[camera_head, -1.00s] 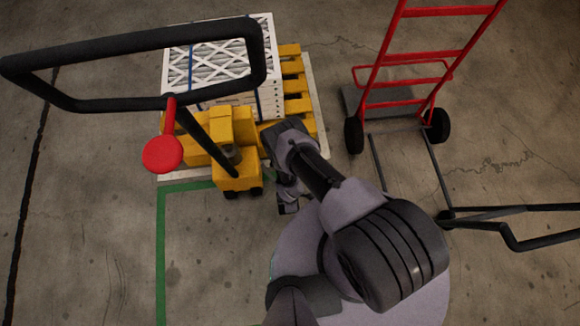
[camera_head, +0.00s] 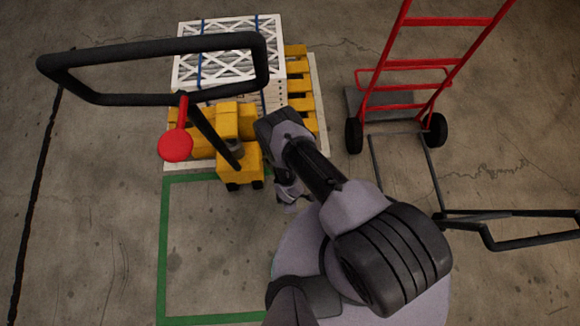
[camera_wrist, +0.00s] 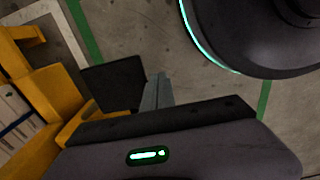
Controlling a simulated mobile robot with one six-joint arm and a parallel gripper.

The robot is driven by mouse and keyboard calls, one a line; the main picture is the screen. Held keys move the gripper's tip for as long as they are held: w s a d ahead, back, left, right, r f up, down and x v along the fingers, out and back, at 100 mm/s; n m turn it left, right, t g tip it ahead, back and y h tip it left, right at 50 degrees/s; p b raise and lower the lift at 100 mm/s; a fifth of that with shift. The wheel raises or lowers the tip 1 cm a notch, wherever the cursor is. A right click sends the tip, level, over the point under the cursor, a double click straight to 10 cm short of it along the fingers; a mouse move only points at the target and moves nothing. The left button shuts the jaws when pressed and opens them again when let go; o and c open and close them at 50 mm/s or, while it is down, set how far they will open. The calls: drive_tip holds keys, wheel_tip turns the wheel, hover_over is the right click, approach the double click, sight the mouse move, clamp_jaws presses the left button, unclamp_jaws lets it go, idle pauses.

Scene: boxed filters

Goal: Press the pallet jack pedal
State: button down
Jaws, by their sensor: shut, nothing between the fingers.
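The yellow pallet jack (camera_head: 238,166) stands left of centre in the head view, with a long black loop handle (camera_head: 150,47) rising toward the camera. A red round disc on a short stem (camera_head: 175,145), which looks like the pedal, shows below the handle's loop. My gripper (camera_head: 291,205) is right of the jack's yellow body, low and partly hidden by my arm. In the wrist view its grey fingers (camera_wrist: 157,92) are together and empty. Yellow jack parts (camera_wrist: 50,97) show at left there. The red disc is not in the wrist view.
White-framed filters (camera_head: 228,50) sit on a pallet (camera_head: 316,105) behind the jack. A red hand truck (camera_head: 405,85) stands at the right, and a black bar handle (camera_head: 530,243) is at lower right. Green floor lines (camera_head: 163,250) outline clear floor in front of the jack.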

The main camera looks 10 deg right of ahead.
drive_tip(key=r, duration=0.1)
drive_tip(key=s+r+p, duration=0.1)
drive_tip(key=r, duration=0.2)
drive_tip(key=shift+s+r+p, duration=0.1)
drive_tip(key=shift+s+p, duration=0.25)
drive_tip(key=shift+s, duration=0.05)
idle(0.7)
